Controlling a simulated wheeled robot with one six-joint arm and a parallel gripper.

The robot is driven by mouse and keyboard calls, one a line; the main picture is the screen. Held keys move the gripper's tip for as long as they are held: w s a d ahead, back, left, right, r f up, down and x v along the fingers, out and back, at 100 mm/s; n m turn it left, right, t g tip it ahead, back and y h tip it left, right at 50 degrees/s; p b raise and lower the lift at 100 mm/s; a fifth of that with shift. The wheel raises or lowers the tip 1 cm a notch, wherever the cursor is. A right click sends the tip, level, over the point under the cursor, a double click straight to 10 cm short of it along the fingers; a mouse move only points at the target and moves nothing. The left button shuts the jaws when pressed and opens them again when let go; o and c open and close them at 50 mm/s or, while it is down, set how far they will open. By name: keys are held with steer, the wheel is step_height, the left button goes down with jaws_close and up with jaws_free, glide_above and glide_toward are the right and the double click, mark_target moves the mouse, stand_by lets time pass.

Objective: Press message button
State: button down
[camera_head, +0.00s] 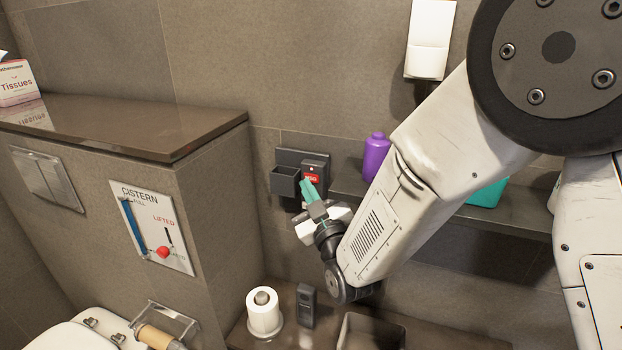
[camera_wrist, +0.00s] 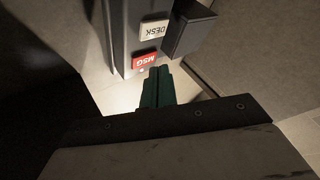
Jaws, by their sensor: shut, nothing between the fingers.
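The red message button, marked MSG (camera_head: 311,179), is on a dark wall panel (camera_head: 289,158) in the head view. It also shows in the wrist view (camera_wrist: 145,62), beside a white button marked DESK (camera_wrist: 155,30). My gripper (camera_head: 306,184) has green fingers, shut with nothing between them. In the wrist view the fingertips (camera_wrist: 159,69) are right at the lower edge of the red button. I cannot tell whether they touch it or whether it is pushed in.
A dark open box (camera_head: 285,181) juts from the panel's left side, close to my fingers. A purple bottle (camera_head: 375,156) stands on the shelf to the right. A toilet roll (camera_head: 264,312) and a dark handset (camera_head: 306,305) are on the ledge below.

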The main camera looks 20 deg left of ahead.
steer(key=shift+w, duration=0.4)
steer(key=shift+w, duration=0.35)
stand_by(0.5)
steer(key=shift+s, duration=0.8)
steer(key=shift+s, duration=0.1)
steer(key=s, duration=0.4)
steer(key=shift+s+a, duration=0.2)
steer(key=shift+s, duration=0.2)
stand_by(0.5)
